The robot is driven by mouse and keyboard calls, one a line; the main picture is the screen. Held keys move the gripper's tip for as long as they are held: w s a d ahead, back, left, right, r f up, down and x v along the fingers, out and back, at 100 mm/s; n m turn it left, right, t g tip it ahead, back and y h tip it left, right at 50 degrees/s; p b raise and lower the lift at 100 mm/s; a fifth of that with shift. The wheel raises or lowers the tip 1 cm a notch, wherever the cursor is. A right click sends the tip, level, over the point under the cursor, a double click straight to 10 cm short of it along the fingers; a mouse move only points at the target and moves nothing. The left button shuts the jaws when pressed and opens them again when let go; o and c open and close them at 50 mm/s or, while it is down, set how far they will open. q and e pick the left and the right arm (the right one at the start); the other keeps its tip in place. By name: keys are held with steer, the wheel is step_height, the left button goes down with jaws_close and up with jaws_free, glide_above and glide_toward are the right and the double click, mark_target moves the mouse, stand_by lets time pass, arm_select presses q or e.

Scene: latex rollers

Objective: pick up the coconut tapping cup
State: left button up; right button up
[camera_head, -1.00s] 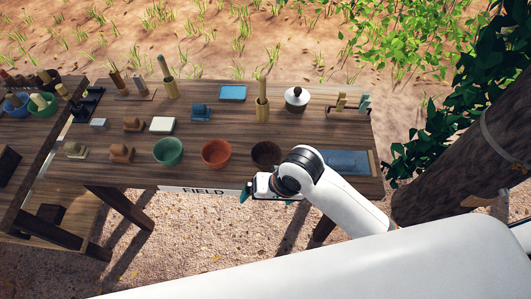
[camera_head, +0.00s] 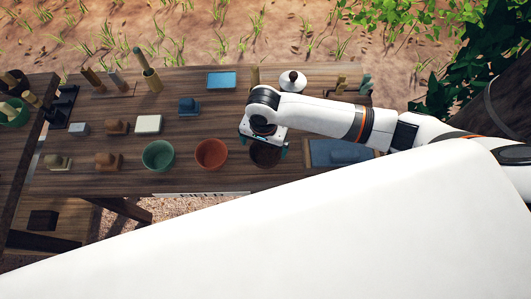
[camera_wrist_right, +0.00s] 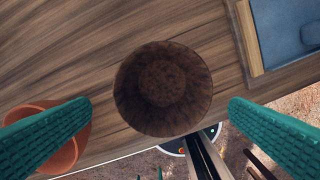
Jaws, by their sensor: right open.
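The coconut tapping cup is a dark brown round bowl (camera_head: 265,155) near the front edge of the table, partly hidden under my right gripper in the head view. In the right wrist view the coconut cup (camera_wrist_right: 163,88) sits near the middle, seen from above, and looks empty. My right gripper (camera_head: 264,147) is open above it. In the wrist view its two teal fingers stand apart, one on each side of the cup, with gaps between them and its rim. My left gripper is not in view.
An orange clay bowl (camera_head: 211,154) stands just left of the cup, close to one finger in the wrist view. A green bowl (camera_head: 159,155) is further left. A blue tray (camera_head: 318,153) lies to the right. A white lidded pot (camera_head: 292,81) stands behind.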

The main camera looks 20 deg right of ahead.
mark_target(265, 159)
steer(key=f, duration=0.1)
steer(key=f+p, duration=0.1)
steer(key=shift+w+d+f, duration=0.2)
steer(key=shift+d+f, duration=0.05)
steer(key=shift+f, duration=0.05)
step_height(265, 159, down, 2)
steer(key=shift+s+f, duration=0.15)
steer(key=shift+f, duration=0.5)
steer(key=c, duration=0.9)
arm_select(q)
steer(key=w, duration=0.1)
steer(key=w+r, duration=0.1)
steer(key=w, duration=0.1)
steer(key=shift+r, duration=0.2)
